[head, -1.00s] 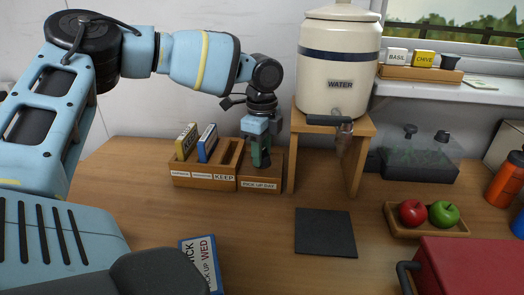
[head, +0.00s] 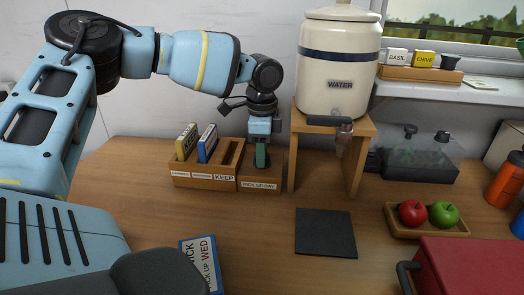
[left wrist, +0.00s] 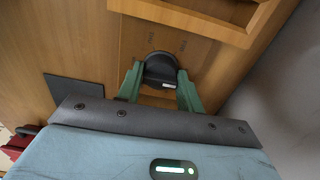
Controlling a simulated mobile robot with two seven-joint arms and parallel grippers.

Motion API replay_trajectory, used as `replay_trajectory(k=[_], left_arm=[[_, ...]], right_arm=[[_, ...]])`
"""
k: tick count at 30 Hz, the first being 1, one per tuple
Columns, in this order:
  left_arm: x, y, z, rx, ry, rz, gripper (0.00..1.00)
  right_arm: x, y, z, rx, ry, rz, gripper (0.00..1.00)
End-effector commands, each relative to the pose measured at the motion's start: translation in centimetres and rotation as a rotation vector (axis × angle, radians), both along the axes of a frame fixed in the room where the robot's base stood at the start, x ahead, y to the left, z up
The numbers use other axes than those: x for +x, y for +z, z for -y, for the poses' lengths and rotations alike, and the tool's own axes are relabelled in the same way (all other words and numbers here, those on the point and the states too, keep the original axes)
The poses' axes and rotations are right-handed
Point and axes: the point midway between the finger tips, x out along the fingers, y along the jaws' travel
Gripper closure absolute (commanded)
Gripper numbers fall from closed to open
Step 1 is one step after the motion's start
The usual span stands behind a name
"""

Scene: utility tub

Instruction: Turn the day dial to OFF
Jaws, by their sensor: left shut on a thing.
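The day dial (left wrist: 160,72) is a round black knob on the wooden PICK UP DAY box (head: 259,184). In the left wrist view it sits between the two green fingers of my left gripper (left wrist: 160,84), which is shut on it. A small pale mark shows on the dial's side nearest the camera. Small lettering stands on the wood beyond the dial, too small to read surely. In the head view my left gripper (head: 262,160) points down onto the box and hides the dial. My right gripper is not in view.
Left of the box is a wooden KEEP rack (head: 205,179) with two upright cards. Close on the right is the wooden stand (head: 353,165) under the WATER crock (head: 340,60). A dark mat (head: 325,232) and a blue-edged card (head: 203,262) lie in front.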

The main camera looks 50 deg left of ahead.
Motion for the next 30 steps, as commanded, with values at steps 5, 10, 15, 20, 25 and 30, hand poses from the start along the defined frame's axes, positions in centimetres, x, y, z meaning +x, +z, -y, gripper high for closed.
replay_trajectory(k=[5, 10, 15, 20, 25, 30], left_arm=[[0.1, 0.1, 0.0, 0.001, 0.001, 0.003, 0.61], [0.0, 0.1, 0.0, 0.001, 0.000, 0.002, 0.42], [0.0, 0.0, 0.0, 0.001, 0.000, 0.001, 0.42], [0.1, 0.5, 0.0, 0.001, 0.000, 0.002, 0.42], [0.1, 2.7, 0.0, 0.000, 0.001, 0.005, 0.42], [0.1, 5.4, 0.0, 0.000, 0.000, 0.005, 0.42]], right_arm=[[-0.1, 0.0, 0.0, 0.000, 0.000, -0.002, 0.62], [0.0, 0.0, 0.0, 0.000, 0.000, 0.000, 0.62], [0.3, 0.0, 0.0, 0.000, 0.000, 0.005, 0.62], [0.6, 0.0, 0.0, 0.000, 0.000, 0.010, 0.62], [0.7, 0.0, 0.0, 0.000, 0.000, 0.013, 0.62], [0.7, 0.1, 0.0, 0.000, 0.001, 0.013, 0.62]])
